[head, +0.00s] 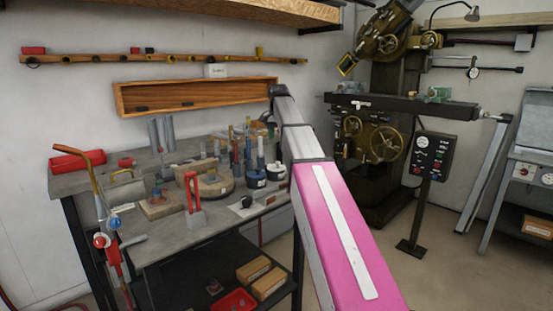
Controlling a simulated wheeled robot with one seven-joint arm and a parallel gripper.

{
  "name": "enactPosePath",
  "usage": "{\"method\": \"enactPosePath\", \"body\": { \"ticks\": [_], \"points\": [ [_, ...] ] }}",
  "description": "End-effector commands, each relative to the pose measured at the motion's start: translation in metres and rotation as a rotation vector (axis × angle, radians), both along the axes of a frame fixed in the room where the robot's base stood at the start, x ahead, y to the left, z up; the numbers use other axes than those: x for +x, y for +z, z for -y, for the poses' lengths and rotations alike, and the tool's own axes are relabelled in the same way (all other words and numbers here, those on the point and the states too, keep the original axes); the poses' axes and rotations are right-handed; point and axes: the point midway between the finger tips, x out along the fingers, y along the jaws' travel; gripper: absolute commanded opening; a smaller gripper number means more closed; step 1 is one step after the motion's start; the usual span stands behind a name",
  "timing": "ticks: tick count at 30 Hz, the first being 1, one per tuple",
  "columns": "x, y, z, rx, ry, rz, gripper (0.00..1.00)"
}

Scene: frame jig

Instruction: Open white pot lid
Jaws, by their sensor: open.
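A small white pot (276,174) with a dark top stands near the right end of the grey workbench. It is beside a blue pot (256,180), and my arm passes close to its right in the picture. Its lid looks closed, but is too small to see clearly. My gripper (268,119) shows small and dark at the far end of my arm, above the bench and apart from the pot. It is open, with nothing seen in it; its fingers are partly hidden by my arm.
The workbench (190,222) is crowded with tools on a round wooden stand, a red clamp (193,190) and a red tray (79,160). A wooden wall shelf (200,94) hangs behind. A milling machine (380,150) stands right, with open floor before it.

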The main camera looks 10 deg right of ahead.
Motion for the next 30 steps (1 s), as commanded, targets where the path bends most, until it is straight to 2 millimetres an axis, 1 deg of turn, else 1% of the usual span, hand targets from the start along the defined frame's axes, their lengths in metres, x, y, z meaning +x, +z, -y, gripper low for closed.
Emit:
{"method": "enactPosePath", "body": {
  "ticks": [2,5,8,15,21,25,30],
  "points": [
    [0.0,-0.003,0.0,0.0,-0.001,-0.001,0.52],
    [-0.001,-0.012,0.0,0.0,-0.001,-0.002,0.52],
    [-0.002,-0.027,0.0,0.0,-0.001,-0.002,0.52],
    [-0.001,-0.07,0.0,0.0,-0.001,-0.002,0.52],
    [-0.001,-0.096,0.0,0.0,-0.001,-0.001,0.52],
    [0.0,-0.104,0.0,0.0,-0.001,0.0,0.52],
    [0.0,-0.107,0.0,0.0,0.0,0.0,0.52]
  ]
}}
